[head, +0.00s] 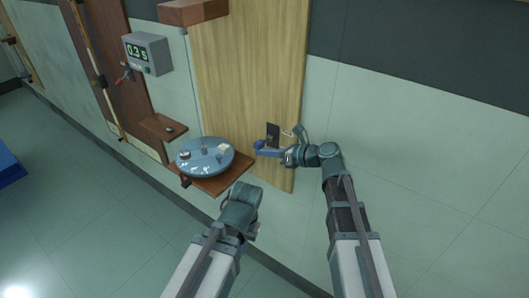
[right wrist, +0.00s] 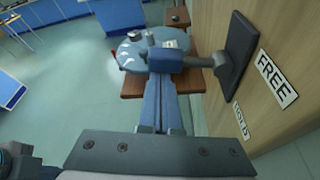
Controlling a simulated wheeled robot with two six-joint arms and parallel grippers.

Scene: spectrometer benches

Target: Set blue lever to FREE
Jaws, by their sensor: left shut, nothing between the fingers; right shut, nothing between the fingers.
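The blue lever (right wrist: 165,60) sticks out from a black plate (right wrist: 238,55) on the wooden panel. Its blue end also shows in the head view (head: 258,144), beside the plate (head: 273,133). A FREE label (right wrist: 276,80) and a second, partly hidden label (right wrist: 241,121) are on the panel beside the plate. The lever's arm lies across, in front of my right gripper's tips. My right gripper (head: 262,153) is shut and empty, its fingertips (right wrist: 164,78) right at the lever; I cannot tell whether they touch. My left gripper (head: 252,234) is shut and empty, low and away from the lever.
A round blue disc (head: 205,157) with small pieces on it sits on a wooden shelf (head: 212,185) left of the lever. A grey display box (head: 146,53) reading 0.3 s and a small shelf (head: 163,127) are farther left. The wall right of the panel is clear.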

